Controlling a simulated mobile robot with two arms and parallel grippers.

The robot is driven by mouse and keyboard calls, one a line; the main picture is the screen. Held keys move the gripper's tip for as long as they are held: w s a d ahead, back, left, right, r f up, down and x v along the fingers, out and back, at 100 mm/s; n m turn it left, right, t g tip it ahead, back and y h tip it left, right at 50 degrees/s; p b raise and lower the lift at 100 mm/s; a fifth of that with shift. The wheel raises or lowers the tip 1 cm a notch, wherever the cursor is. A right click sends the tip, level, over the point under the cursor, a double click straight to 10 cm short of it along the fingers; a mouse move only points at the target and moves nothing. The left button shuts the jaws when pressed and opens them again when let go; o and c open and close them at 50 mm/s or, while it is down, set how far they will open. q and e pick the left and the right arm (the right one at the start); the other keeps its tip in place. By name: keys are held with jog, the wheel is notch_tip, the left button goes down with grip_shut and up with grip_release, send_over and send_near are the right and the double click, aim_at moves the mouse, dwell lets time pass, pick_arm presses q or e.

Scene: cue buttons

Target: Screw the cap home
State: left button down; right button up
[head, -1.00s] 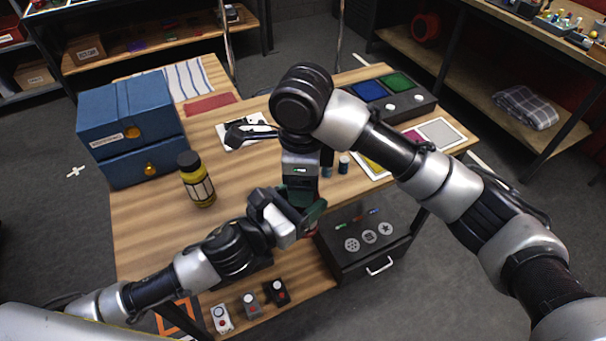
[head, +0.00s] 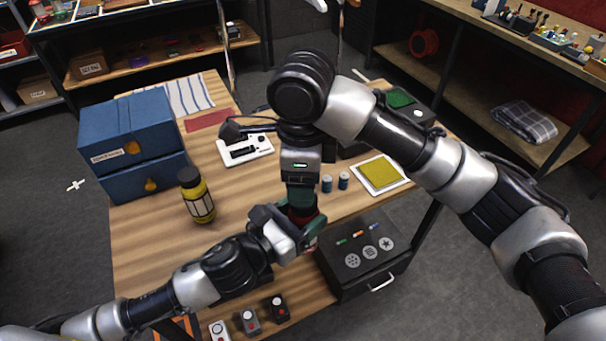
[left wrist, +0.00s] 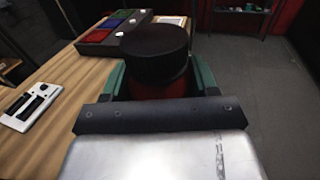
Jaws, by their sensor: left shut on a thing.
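My left gripper (head: 306,229) is shut on a red bottle (left wrist: 160,88), held off the table's front edge. A wide black cap (left wrist: 155,50) sits on top of the bottle in the left wrist view. Whether it is fully seated I cannot tell. The green fingers of my left gripper stand on both sides of the bottle. My right gripper (head: 300,197) points down just above the bottle in the head view and hides the cap there. Its finger gap does not show. It is not seen in the left wrist view.
A yellow bottle with a black lid (head: 198,198) and blue boxes (head: 130,140) stand on the table's left. A dark drawer unit (head: 362,255) is at front right.

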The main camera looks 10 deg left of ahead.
jog(key=w+a+r+n+t+y, duration=0.9)
jog(key=w+a+r+n+t, duration=0.25)
jog(key=n, duration=0.85)
jog(key=s+a+r+n+g+y, duration=0.3)
jog(key=s+r+n+g+y, duration=0.15)
jog(key=n, duration=0.95)
jog(key=s+a+r+n+g+y, duration=0.3)
jog(key=s+n+y, duration=0.2)
jog(key=n, duration=1)
jog(key=s+d+f+n+g+h, duration=0.2)
jog(key=s+f+n+g+h, duration=0.25)
jog(key=n, duration=0.95)
jog(key=s+d+f+n+g+h, duration=0.25)
jog(key=f+n+g, duration=0.2)
jog(key=n, duration=0.95)
jog(key=w+d+f+n+t+h, duration=0.1)
jog(key=d+f+n+h, duration=0.1)
jog(key=d+n+h, duration=0.1)
jog(key=w+d+f+n+t+h, duration=0.2)
jog(key=d+n+h, duration=0.2)
jog(key=n, duration=0.3)
jog(key=w+d+f+n+t+h, duration=0.2)
jog(key=d+f+n+h, duration=0.1)
jog(key=d, duration=0.3)
jog(key=shift+d+n+h, duration=0.1)
jog(key=shift+n+h, duration=0.65)
jog(key=shift+n, duration=0.15)
